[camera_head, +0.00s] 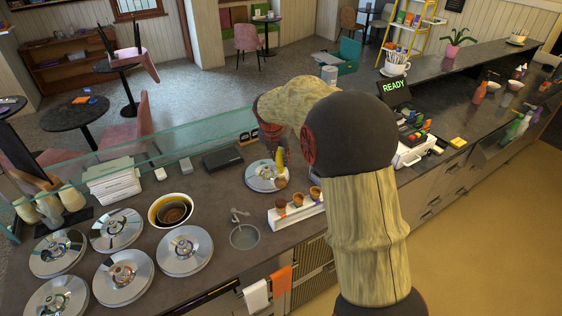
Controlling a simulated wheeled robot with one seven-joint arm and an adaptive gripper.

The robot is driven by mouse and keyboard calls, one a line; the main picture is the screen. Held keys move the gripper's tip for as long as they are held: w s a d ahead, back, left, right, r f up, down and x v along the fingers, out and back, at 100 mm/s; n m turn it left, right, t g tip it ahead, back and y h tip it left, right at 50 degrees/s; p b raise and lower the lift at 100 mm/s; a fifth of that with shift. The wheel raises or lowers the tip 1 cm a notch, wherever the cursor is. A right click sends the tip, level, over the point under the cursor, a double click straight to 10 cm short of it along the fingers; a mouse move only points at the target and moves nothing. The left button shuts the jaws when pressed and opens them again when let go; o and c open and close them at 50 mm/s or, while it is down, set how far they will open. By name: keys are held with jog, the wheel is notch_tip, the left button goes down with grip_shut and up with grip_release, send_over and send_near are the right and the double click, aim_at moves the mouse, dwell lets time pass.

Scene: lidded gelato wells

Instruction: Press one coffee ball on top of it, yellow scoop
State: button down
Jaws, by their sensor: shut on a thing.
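My gripper (281,150) is over the counter, partly hidden by my arm. It is shut on the yellow scoop (280,160), of which only a small part shows. The scoop's lower end is over or at a pale plate (252,183). Pale and yellowish food lies on the plate, and a brown round thing (281,183) is at its right edge. I cannot tell whether the brown thing is a cone, a ball or the scoop's bowl. An open well (171,211) with a white rim and dark brown contents, perhaps coffee gelato, is at the left.
Several wells with shiny round lids (184,249) fill the left counter. A white cone holder (290,217) stands right of a round sink (244,238) with small utensils beside it. A glass screen (150,145) runs along the back edge. A till (417,150) stands to the right.

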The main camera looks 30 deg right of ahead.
jog(key=shift+s+a+f+t+h+b, duration=0.75)
jog(key=shift+f+b, duration=0.2)
jog(key=shift+b, duration=2.7)
jog(key=b, duration=0.2)
jog(key=shift+s+a+b, duration=0.3)
jog(key=shift+s, duration=0.05)
